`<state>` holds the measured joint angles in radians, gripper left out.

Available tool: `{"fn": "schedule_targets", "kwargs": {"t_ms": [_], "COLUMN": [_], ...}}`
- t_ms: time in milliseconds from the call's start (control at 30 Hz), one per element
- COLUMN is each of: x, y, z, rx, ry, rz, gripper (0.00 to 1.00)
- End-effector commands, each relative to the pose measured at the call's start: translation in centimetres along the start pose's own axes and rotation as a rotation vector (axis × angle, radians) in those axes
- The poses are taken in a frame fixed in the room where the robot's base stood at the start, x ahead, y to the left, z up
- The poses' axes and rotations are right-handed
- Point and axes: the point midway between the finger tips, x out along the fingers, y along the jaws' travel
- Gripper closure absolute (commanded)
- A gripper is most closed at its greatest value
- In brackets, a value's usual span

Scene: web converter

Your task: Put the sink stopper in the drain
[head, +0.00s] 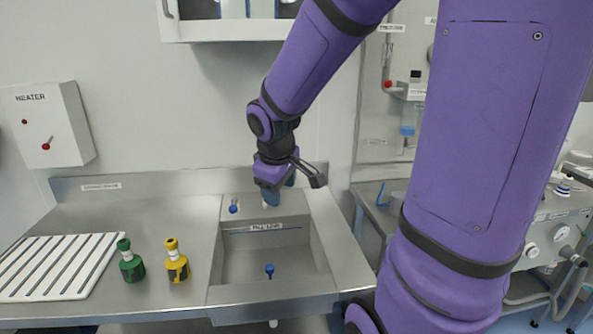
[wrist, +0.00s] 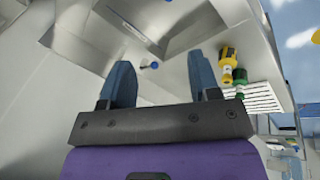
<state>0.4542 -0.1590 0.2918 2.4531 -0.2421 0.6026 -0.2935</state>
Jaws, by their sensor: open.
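The metal sink basin (head: 235,262) is set in the counter. A small blue knobbed piece (head: 269,270) stands on its floor; I cannot tell whether it is the stopper or a drain fitting. Another small blue piece (head: 233,206) sits on the ledge behind the basin, left of my gripper. In the wrist view a blue piece (wrist: 152,65) shows beyond and between the fingers, apart from them. My gripper (head: 280,190) is over the back ledge, its blue fingers (wrist: 161,80) open and empty. No open drain hole is clearly visible.
A green bottle (head: 131,262) and a yellow bottle (head: 176,262) stand on the counter left of the sink, beside a white slatted rack (head: 60,266). A heater box (head: 48,125) is on the wall. A cabinet (head: 225,30) hangs above. The counter behind the bottles is clear.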

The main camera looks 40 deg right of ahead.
Motion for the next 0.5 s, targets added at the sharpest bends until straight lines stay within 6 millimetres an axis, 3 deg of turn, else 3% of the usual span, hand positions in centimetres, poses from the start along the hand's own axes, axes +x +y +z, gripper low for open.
{"fn": "schedule_targets", "kwargs": {"t_ms": [33,200,500], "x": [-1.9,-6.8,-13.4], "y": [-0.7,-2.9,-6.8], "z": [0.3,2.1,6.7], "rx": [0.026,0.135,0.303], "ry": [0.023,0.09,0.224], "rz": [0.012,0.009,-0.093], "gripper": [0.44,0.44,0.44]}}
